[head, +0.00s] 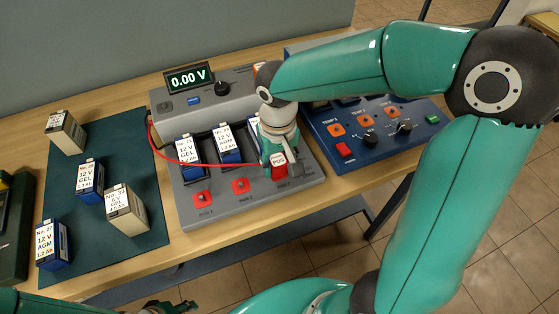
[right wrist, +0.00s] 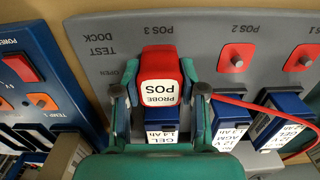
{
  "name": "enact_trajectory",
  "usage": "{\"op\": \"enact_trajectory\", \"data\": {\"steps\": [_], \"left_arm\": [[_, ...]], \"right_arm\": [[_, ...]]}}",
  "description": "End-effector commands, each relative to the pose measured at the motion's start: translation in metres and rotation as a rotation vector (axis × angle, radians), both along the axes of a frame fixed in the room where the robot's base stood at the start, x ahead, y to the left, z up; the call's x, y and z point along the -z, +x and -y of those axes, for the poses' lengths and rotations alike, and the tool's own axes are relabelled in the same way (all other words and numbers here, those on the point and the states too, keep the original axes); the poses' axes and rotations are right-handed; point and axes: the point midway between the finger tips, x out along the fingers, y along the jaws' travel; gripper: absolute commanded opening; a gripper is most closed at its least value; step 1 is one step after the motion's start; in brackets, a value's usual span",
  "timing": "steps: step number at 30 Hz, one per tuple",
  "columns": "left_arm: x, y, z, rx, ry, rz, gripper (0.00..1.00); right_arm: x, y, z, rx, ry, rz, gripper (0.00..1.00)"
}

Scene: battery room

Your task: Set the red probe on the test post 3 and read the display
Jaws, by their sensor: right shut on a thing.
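My right gripper (head: 278,160) is shut on the red probe (head: 279,172), which has a white "PROBE POS" label and also shows between the fingers in the right wrist view (right wrist: 158,66). The probe is at the POS 3 mark of the grey test dock (head: 240,208). Post 3 is hidden by the probe, so I cannot tell whether they touch. Red posts 1 (head: 202,198) and 2 (head: 240,185) are bare. The display (head: 188,79) reads 0.00 V. What looks like my left gripper (head: 168,307) is cut off at the bottom edge.
Batteries stand in the dock bays, two of them (head: 188,157) (head: 227,145) clear in the head view. A red cable (head: 180,161) runs to the probe. A blue panel (head: 372,143) is at right. Several loose batteries stand on the green mat (head: 85,235) at left.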

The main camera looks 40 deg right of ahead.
Motion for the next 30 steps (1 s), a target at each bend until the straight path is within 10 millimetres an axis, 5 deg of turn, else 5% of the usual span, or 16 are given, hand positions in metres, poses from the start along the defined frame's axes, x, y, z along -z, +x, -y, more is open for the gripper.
{"op": "enact_trajectory", "data": {"steps": [17,18,19,30], "left_arm": [[0.011,0.0,0.0,0.0,0.0,0.0,0.4],[0.01,0.0,0.0,0.0,0.0,0.0,0.4],[0.01,0.0,0.0,0.0,0.0,0.0,0.4],[0.008,0.0,0.0,0.0,0.0,0.0,0.4]], "right_arm": [[0.013,0.0,0.0,0.001,0.0,0.0,0.06],[0.012,0.0,0.0,0.001,0.0,0.0,0.46],[0.011,0.0,0.0,0.001,0.0,0.0,0.51],[0.009,0.0,0.001,0.001,0.0,0.0,0.51]]}}
